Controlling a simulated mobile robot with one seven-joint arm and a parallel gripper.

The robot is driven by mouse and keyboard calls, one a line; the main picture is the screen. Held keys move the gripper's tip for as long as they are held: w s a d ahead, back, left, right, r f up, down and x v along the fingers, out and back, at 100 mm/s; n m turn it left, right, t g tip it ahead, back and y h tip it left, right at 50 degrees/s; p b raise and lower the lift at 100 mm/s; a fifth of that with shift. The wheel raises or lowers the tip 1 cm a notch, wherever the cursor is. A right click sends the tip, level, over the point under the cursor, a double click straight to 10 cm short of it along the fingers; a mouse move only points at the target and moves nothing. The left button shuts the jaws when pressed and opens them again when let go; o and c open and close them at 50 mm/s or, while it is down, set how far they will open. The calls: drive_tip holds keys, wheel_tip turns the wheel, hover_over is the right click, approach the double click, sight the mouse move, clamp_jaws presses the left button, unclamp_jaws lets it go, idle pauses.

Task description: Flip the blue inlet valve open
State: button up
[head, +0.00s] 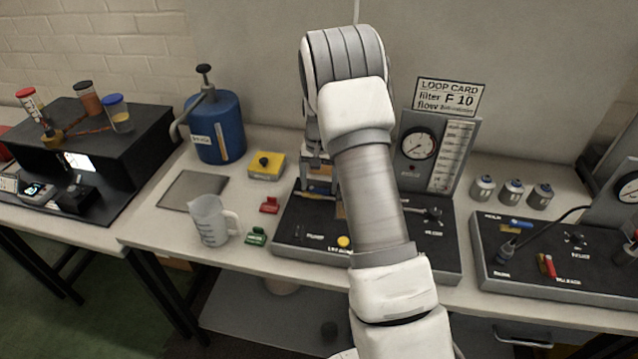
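A blue valve lever (314,191) shows in part on the dark middle panel (290,240), at its back left. My gripper (318,172) points down just over this spot, and my forearm covers part of it. I cannot tell whether the gripper touches the lever or whether its fingers are apart. A second blue lever (516,223) lies at the back left of a similar panel (560,290) on the right. The labels are too small to read, so I cannot tell which lever is the inlet valve.
My arm hides the middle panel's centre. A gauge board (437,150) with a loop card (449,97) stands behind it. A clear jug (211,220), red clip (269,205) and green clip (256,236) stand left. Small canisters (513,193) stand right. A blue tank (215,128) stands back left.

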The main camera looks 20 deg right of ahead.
sight(319, 189)
wheel_tip(319, 189, up, 17)
drive_tip(key=shift+r+b, duration=0.2)
drive_tip(key=shift+b, duration=0.1)
idle(0.6)
